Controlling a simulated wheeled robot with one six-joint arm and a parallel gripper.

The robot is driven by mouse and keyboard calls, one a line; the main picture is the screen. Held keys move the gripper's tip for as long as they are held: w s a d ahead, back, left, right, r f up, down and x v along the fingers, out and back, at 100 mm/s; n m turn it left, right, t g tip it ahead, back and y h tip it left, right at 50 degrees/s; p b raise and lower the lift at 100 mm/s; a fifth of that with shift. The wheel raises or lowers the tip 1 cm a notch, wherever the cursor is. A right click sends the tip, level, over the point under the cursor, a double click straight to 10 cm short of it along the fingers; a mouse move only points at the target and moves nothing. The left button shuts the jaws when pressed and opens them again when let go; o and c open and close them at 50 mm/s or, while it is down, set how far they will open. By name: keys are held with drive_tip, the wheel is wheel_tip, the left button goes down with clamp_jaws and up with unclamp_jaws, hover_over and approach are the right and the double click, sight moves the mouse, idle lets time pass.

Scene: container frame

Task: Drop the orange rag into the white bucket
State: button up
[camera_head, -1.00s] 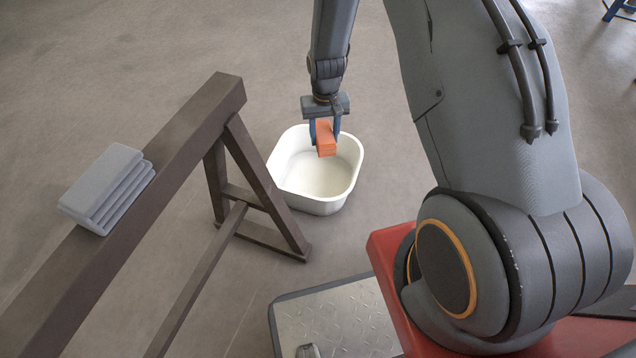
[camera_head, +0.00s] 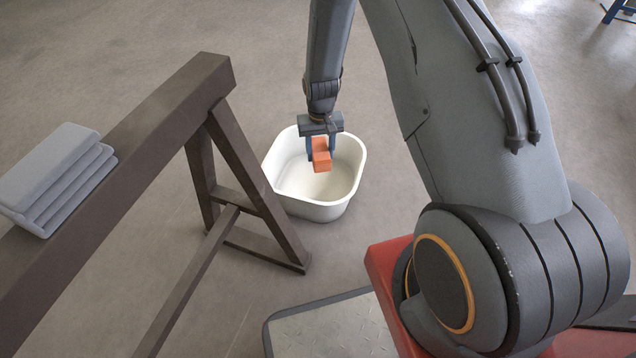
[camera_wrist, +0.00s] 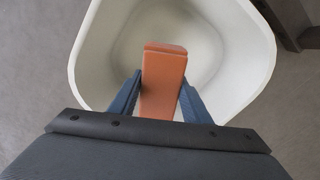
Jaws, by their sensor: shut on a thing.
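The orange rag (camera_head: 321,158) is a small folded block held in my gripper (camera_head: 321,150). My gripper is shut on it, with a blue finger on each side. The white bucket (camera_head: 351,192) stands on the floor, open at the top and empty as far as I see. In the head view the rag overlaps the bucket's opening. In the wrist view the rag (camera_wrist: 163,80) shows between the fingers (camera_wrist: 160,98), with the bucket (camera_wrist: 258,50) around and behind it. The exact height above the rim is hard to tell.
A dark brown trestle (camera_head: 160,115) stands left of the bucket, one leg close to it. A stack of grey folded cloths (camera_head: 55,178) lies on its beam. The floor (camera_head: 420,30) behind the bucket is clear.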

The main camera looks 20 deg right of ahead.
drive_tip(key=shift+f+b, duration=0.4)
drive_tip(key=shift+f, duration=0.45)
drive_tip(key=o, duration=1.1)
drive_tip(key=shift+r, duration=0.15)
drive_tip(key=shift+r+p, duration=1.65)
drive_tip(key=shift+r, duration=2.15)
drive_tip(key=shift+r, duration=0.1)
